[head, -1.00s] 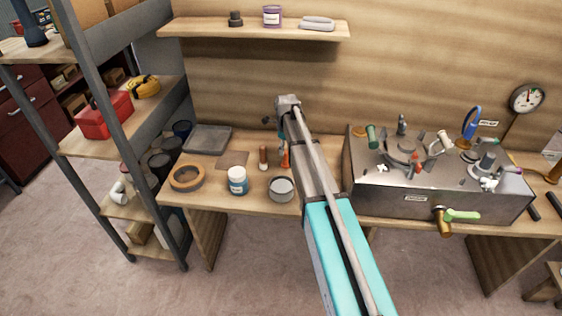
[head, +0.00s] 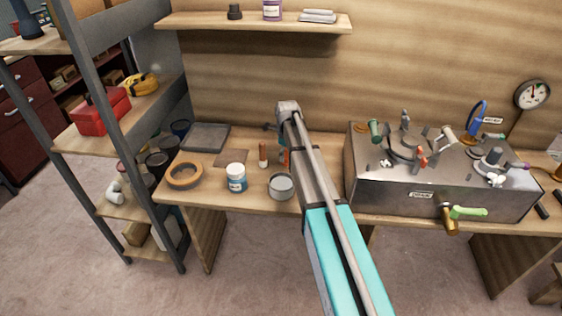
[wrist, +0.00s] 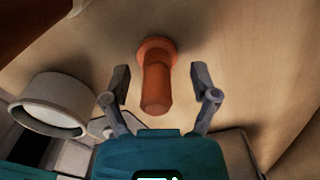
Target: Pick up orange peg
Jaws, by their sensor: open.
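The orange peg (wrist: 157,80) has a wider flange at its far end and a rounded near end in the wrist view. My gripper (wrist: 160,74) is open, with one finger on each side of the peg. I see gaps between peg and fingers, so nothing is gripped. In the head view only a sliver of the orange peg (head: 285,158) shows on the bench, behind my arm. My gripper's fingers are mostly hidden there.
On the wooden bench (head: 213,169), a brown cylinder with a pale band (head: 263,154) and a grey round container (head: 281,187) are close by. A white-and-blue jar (head: 237,178) and a tape roll (head: 184,176) lie left. A metal fixture box (head: 395,195) stands right.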

